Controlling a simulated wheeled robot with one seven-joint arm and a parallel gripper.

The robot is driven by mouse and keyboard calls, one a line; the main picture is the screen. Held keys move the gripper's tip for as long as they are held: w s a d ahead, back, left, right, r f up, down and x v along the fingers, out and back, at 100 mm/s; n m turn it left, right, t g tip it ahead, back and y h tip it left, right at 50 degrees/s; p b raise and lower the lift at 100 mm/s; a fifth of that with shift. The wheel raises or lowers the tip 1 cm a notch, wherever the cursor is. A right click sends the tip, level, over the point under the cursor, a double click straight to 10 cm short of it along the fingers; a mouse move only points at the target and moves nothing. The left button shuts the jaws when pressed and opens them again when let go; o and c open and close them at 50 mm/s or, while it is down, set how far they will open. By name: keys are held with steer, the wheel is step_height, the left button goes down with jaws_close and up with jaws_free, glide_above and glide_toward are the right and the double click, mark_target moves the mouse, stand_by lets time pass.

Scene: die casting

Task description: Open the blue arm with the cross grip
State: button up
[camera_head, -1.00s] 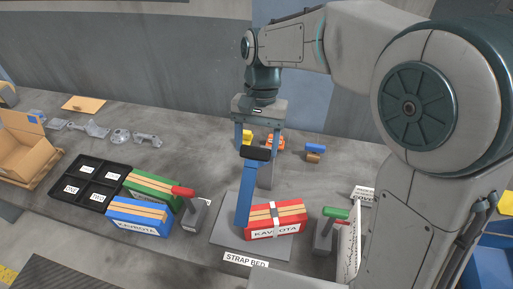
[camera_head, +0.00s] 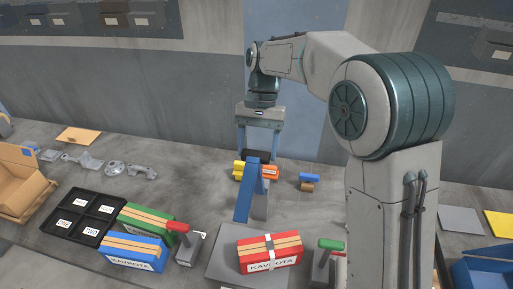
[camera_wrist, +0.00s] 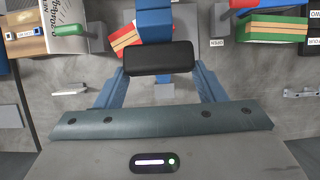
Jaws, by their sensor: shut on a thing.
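The blue arm (camera_head: 246,196) stands raised at a tilt behind the red box (camera_head: 270,254) on the grey strap bed (camera_head: 222,260). Its black cross grip (camera_head: 258,156) is at its top end. My gripper (camera_head: 258,150) has its blue fingers around the black grip and is shut on it. In the wrist view, the black grip (camera_wrist: 160,58) lies between my fingers (camera_wrist: 160,75), with the blue arm (camera_wrist: 153,20) running away behind it. The red box has a pale strap across it, and part of it shows beside the arm. The arm's foot is partly hidden.
Green (camera_head: 145,222) and blue (camera_head: 133,254) boxes and a red-handled lever (camera_head: 178,227) stand left of the bed; a green-handled lever (camera_head: 330,245) stands right. Small yellow, orange and blue pieces lie behind the arm. A black tray (camera_head: 62,229) is farther left.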

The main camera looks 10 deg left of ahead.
steer(key=shift+w+d+f, duration=0.1)
steer(key=shift+d+f, duration=0.05)
steer(key=shift+f, duration=0.1)
steer(key=o, duration=1.4)
steer(key=shift+w, duration=0.1)
steer(key=v, duration=1.4)
steer(key=shift+f, duration=0.15)
